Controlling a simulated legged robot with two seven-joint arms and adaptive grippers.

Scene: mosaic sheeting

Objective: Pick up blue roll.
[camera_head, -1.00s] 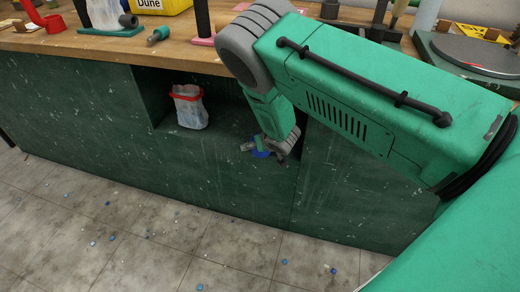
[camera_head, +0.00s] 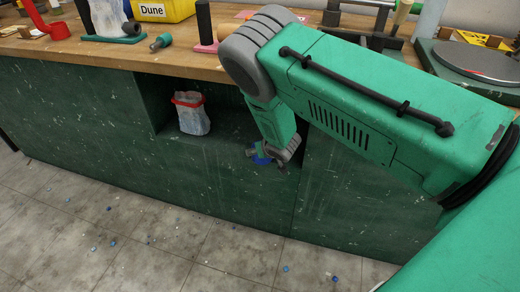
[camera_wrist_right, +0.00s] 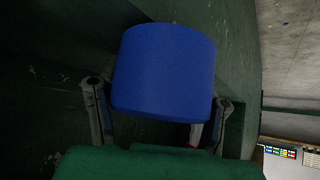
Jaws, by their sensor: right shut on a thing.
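The blue roll (camera_wrist_right: 165,70) fills the middle of the right wrist view, between the two fingers of my right gripper (camera_wrist_right: 158,118). The gripper is shut on it, with one finger at each side of the roll's lower part. In the head view the blue roll (camera_head: 260,160) shows only as a small blue patch by my right gripper (camera_head: 266,157), in front of the open shelf recess of the green bench. My arm and hand hide most of it there. My left gripper is not in view.
A clear bag with a red rim (camera_head: 190,113) stands in the recess to the left. The wooden bench top (camera_head: 110,50) overhangs above, holding a yellow Dune box (camera_head: 163,10), a black cylinder on a pink base (camera_head: 204,25) and other tools. Small blue and white bits litter the tiled floor.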

